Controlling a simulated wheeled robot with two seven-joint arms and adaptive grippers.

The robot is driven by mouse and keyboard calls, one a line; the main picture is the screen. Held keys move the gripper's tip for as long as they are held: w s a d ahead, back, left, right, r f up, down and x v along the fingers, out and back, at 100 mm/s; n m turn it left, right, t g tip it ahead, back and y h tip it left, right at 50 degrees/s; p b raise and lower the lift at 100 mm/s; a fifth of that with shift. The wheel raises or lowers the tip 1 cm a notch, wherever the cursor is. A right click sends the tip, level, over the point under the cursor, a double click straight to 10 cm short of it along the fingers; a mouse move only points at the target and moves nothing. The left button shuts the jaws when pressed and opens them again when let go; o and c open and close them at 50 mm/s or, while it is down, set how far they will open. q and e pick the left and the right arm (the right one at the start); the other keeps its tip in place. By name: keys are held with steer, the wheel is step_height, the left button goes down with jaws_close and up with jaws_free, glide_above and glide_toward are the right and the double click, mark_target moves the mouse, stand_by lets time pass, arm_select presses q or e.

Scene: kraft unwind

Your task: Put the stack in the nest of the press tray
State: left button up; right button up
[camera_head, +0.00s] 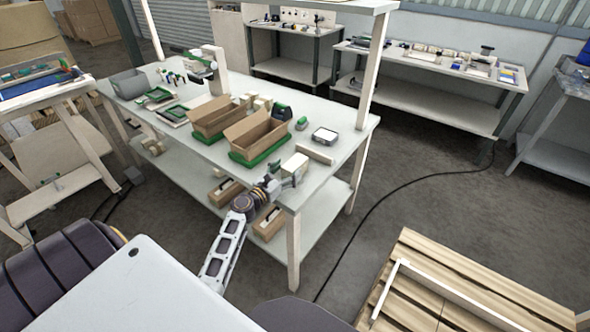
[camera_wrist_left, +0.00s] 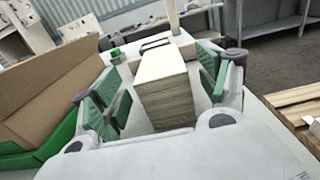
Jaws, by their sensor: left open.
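The stack (camera_head: 295,165), a cream block of many thin sheets, stands near the front right corner of the white workbench. In the left wrist view the stack (camera_wrist_left: 163,85) stands between the two green-padded fingers of my left gripper (camera_wrist_left: 158,92), which is open around it. A gap shows on the left side; contact on the right cannot be told. In the head view my left gripper (camera_head: 286,184) is at the bench's front edge, partly over the stack. Flat green-edged trays (camera_head: 174,113) lie farther left on the bench; I cannot tell which is the press tray, and no nest is clear. My right gripper is not in view.
Two open cardboard boxes on green bases (camera_head: 262,158) stand left of the stack. A white-rimmed device (camera_head: 325,136) and a cream bar (camera_head: 314,153) lie behind it. A bench post (camera_head: 372,65) rises at the right. A wooden pallet (camera_head: 440,295) lies at lower right.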

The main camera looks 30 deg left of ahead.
mark_target(295, 162)
arm_select(q)
steer(key=shift+w+r, duration=0.1)
steer(key=shift+w, duration=0.35)
steer(key=shift+w+d+r+p, duration=0.15)
steer(key=shift+w+p, duration=0.1)
steer(key=shift+w, duration=0.35)
steer(key=shift+w+d+r+p, duration=0.1)
steer(key=shift+w+r+p, duration=0.1)
steer(key=shift+w, duration=0.35)
steer(key=shift+w+f, duration=0.15)
steer(key=shift+w, duration=0.85)
steer(key=c, duration=1.2)
steer(key=shift+c, duration=0.2)
